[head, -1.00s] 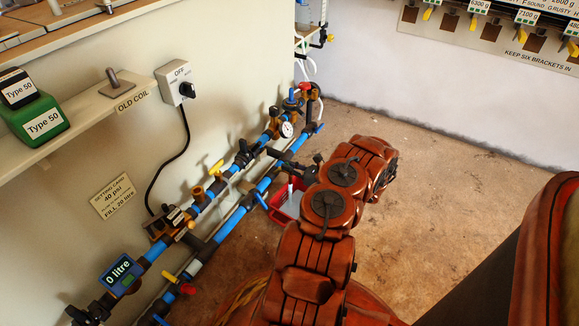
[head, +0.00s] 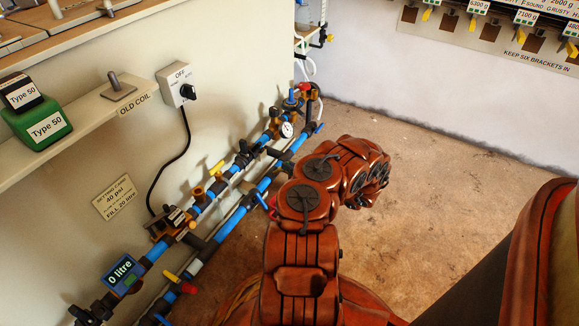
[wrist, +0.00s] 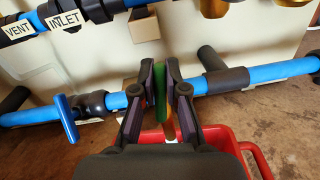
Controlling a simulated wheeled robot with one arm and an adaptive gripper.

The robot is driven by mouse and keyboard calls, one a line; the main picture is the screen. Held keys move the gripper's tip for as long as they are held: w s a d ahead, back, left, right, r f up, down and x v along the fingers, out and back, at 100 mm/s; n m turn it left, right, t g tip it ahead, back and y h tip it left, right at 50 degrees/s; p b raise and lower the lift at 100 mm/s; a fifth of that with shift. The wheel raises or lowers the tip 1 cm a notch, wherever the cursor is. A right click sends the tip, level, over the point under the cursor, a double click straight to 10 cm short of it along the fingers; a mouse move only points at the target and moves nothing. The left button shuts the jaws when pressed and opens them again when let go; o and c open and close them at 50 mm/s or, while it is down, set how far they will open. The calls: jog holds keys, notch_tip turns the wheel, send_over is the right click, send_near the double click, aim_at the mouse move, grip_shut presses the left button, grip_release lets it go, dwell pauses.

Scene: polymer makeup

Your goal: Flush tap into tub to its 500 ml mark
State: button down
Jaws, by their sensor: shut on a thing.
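In the wrist view my gripper (wrist: 160,82) is shut on a narrow upright green piece (wrist: 159,96), apparently the flush tap's handle, in front of the lower blue pipe. The tap body and its outlet are hidden behind the fingers. The red tub (wrist: 217,136) is below and behind my gripper, with a curved red handle at the right. Its inside and 500 ml mark are hidden. In the head view only a sliver of the tub (head: 272,204) shows beside my arm, and my gripper is hidden there.
Blue pipes (head: 232,214) run along the left wall with several valves and a gauge (head: 286,130). A meter (head: 122,271) reads 0 litre. The wall switch (head: 177,83) is at OFF. In the wrist view a blue lever (wrist: 66,118) stands left of my gripper. Bare floor lies to the right.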

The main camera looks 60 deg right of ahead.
jog(key=c, duration=1.2)
grip_release()
jog(key=s, duration=1.2)
jog(key=shift+a, duration=0.2)
